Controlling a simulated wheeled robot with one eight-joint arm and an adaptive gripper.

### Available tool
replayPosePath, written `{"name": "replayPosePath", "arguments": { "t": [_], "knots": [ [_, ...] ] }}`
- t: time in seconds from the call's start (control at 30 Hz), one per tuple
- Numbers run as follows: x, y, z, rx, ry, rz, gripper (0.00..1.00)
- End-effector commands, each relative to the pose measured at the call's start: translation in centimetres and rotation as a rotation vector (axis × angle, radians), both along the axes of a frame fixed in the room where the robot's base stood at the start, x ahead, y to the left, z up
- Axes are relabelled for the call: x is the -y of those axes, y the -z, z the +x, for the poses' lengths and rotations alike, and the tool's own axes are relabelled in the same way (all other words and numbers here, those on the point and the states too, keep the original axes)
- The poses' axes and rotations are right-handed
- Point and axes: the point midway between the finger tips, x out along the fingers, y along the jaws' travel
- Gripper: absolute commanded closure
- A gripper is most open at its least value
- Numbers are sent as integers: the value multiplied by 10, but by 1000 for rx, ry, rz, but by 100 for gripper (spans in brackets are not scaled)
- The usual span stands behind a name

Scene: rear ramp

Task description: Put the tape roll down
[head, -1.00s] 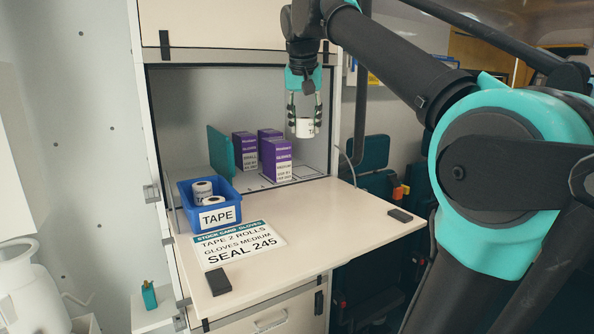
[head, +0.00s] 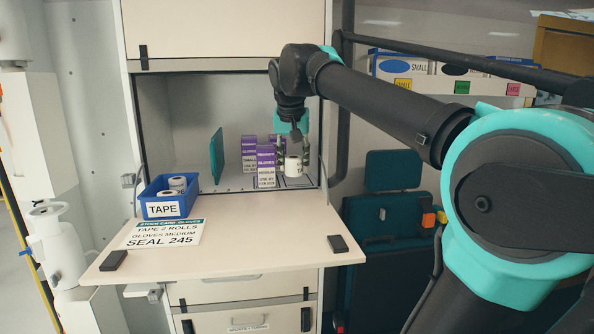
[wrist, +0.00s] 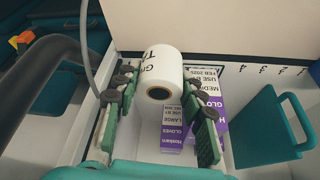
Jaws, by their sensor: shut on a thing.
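The white tape roll (head: 293,166) is held between the fingers of my gripper (head: 292,156), in front of and to the right of the glove boxes. In the wrist view the roll (wrist: 159,76) sits between the green fingers of my gripper (wrist: 160,98), its dark core facing the camera. My gripper is shut on it. I cannot tell whether the roll touches the compartment floor. A blue bin (head: 152,190) labelled TAPE stands at the left of the fold-down shelf (head: 240,236), with more tape rolls (head: 177,184) in it.
Purple and white glove boxes (head: 266,166) stand in the compartment, close left of the roll. A teal divider (head: 217,155) stands further left. A stock card (head: 165,233) lies on the shelf, with dark blocks (head: 338,243) near its corners. The shelf's right half is mostly clear.

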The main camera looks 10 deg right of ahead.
Motion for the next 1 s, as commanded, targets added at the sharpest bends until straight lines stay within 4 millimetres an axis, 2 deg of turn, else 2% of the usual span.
{"name": "replayPosePath", "arguments": {
  "t": [0.03, 0.23, 0.6, 1.0],
  "knots": [
    [0, 12, 0, 0, 0, 0, 84],
    [0, 52, 0, 0, 0, 0, 84],
    [18, 48, 75, 0, 2, 1, 84],
    [26, 48, 108, 0, 1, 0, 84]
  ]
}}
